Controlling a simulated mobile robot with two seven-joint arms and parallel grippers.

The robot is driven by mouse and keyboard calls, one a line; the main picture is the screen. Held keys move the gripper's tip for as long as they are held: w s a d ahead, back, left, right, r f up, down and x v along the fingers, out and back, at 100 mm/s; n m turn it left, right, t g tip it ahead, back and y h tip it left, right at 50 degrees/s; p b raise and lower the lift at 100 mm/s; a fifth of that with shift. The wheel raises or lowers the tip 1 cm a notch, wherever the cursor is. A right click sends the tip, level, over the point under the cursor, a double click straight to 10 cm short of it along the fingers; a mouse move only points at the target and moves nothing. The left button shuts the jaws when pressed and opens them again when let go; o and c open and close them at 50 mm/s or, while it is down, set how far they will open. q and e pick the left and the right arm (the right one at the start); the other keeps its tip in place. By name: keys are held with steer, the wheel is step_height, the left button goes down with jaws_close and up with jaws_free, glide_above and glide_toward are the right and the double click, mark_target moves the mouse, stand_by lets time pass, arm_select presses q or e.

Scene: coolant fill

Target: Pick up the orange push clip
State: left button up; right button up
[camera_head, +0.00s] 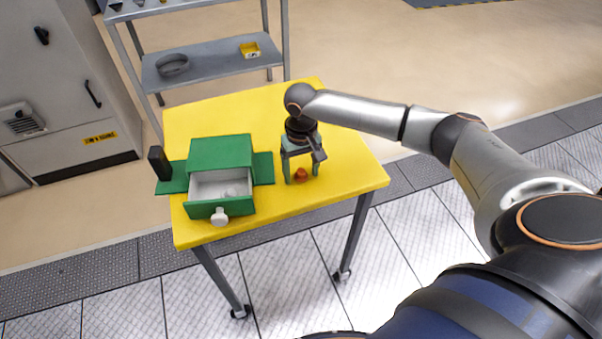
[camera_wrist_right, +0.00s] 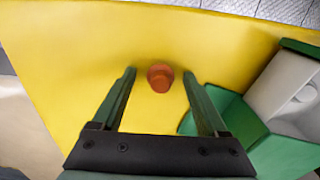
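The orange push clip (camera_head: 301,174) stands on the yellow table, to the right of the green drawer unit. In the right wrist view the clip (camera_wrist_right: 160,78) lies between the lines of the two fingers, just past their tips. My right gripper (camera_head: 301,176) is open and points down over the clip. Its fingers in the wrist view (camera_wrist_right: 160,76) are spread on either side and do not appear to touch the clip. My left gripper is not in view.
The green unit (camera_head: 220,150) has its light-grey drawer (camera_head: 205,186) pulled open, with a white knob (camera_head: 219,217) in front. A black upright block (camera_head: 159,162) stands at its left. The yellow table (camera_head: 340,176) is clear to the right. A grey shelf rack (camera_head: 205,60) stands behind.

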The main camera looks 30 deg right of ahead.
mark_target(301, 171)
jaws_close()
stand_by(0.4)
steer(key=shift+r, duration=0.55)
step_height(301, 171, up, 2)
steer(key=shift+r, duration=0.2)
steer(key=s+a+r+p, duration=0.2)
steer(key=s+a+r, duration=0.2)
steer(key=s+r, duration=0.7)
steer(key=a+r+n+p, duration=0.2)
steer(key=a+r+p, duration=0.1)
steer(key=a, duration=0.3)
steer(key=shift+w+r+n, duration=0.2)
steer(key=shift+r+n, duration=0.1)
steer(key=shift+r, duration=0.45)
